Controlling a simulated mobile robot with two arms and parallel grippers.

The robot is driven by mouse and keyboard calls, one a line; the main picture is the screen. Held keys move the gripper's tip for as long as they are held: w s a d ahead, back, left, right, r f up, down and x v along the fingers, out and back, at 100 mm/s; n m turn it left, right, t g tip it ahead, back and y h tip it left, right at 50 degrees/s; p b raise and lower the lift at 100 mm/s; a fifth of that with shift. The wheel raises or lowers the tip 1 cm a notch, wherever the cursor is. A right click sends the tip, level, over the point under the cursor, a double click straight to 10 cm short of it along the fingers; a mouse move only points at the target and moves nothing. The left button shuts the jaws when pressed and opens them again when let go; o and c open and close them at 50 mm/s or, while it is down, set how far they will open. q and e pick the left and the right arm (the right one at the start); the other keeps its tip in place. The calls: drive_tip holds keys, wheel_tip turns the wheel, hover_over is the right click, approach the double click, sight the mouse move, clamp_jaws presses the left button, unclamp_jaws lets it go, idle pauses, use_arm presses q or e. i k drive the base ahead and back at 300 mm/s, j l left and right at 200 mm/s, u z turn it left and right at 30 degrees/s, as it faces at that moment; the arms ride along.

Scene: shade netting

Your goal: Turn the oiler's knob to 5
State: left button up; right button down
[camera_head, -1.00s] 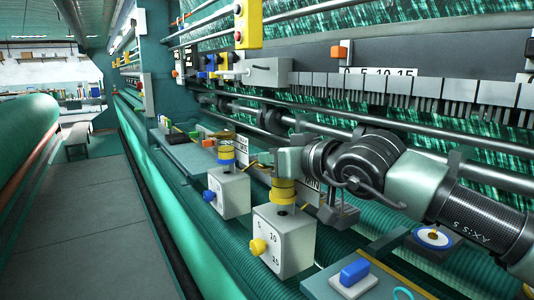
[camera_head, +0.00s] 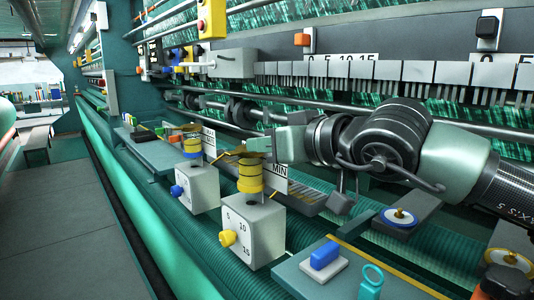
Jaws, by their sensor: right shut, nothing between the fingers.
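An oiler (camera_head: 252,241), a grey box with a yellow-banded cup on top, stands at the lower middle. Its front dial shows 5, 10 and 15 around a yellow knob (camera_head: 227,238); I cannot tell where the knob points. A second grey oiler (camera_head: 203,186) with a blue knob (camera_head: 177,191) and a blue-and-yellow top stands behind it to the left. My right gripper (camera_head: 259,146) is shut and empty, above and behind the front oiler's cup, away from the yellow knob. My left gripper is not in view.
A plate marked MIN (camera_head: 277,172) stands behind the front oiler. A blue block on a white base (camera_head: 324,257) and a teal ring-shaped part (camera_head: 370,280) are on the shelf at right. A round dial (camera_head: 399,217) lies beyond. The walkway (camera_head: 75,230) at left is clear.

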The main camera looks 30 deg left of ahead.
sight(228, 238)
drive_tip(key=k, duration=1.5)
